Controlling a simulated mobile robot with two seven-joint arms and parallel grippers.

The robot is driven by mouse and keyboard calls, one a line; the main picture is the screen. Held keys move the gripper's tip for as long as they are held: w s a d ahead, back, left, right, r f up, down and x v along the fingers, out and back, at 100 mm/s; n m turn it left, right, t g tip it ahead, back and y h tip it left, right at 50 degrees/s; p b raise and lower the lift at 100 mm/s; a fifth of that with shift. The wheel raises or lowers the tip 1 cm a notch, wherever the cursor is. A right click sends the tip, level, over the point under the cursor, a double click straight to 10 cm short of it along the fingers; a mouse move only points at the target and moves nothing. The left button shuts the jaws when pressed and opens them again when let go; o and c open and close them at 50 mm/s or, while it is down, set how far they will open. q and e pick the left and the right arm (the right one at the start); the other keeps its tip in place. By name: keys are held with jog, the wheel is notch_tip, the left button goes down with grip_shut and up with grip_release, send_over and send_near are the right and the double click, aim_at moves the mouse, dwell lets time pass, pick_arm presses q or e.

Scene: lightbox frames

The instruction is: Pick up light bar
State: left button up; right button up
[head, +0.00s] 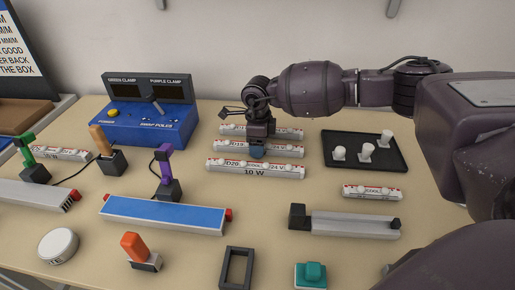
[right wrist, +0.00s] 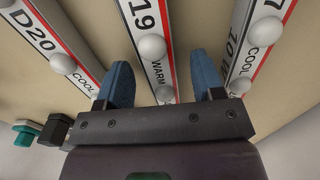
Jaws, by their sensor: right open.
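My right gripper (head: 258,151) is over the middle bar, pointing down. In the right wrist view its blue fingertips (right wrist: 163,80) are open, one on each side of the middle bar (right wrist: 150,45), with the D20 bar (right wrist: 58,50) to the left and another bar (right wrist: 250,50) to the right. I cannot tell whether the fingers touch it. My left gripper is out of view.
A black tray (head: 352,163) with white pegs and a short light bar (head: 372,192) are to the right. A blue control box (head: 142,125) stands back left. Colored-handled clamps, a blue-topped bar (head: 165,213) and a grey bar (head: 355,225) lie nearer. The neighboring bars leave narrow gaps.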

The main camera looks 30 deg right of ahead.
jog(key=shift+r, duration=0.1)
jog(key=c, duration=1.1)
jog(key=shift+o, duration=0.2)
jog(key=shift+r, duration=0.45)
notch_tip(320, 180, up, 19)
jog(key=p, duration=0.2)
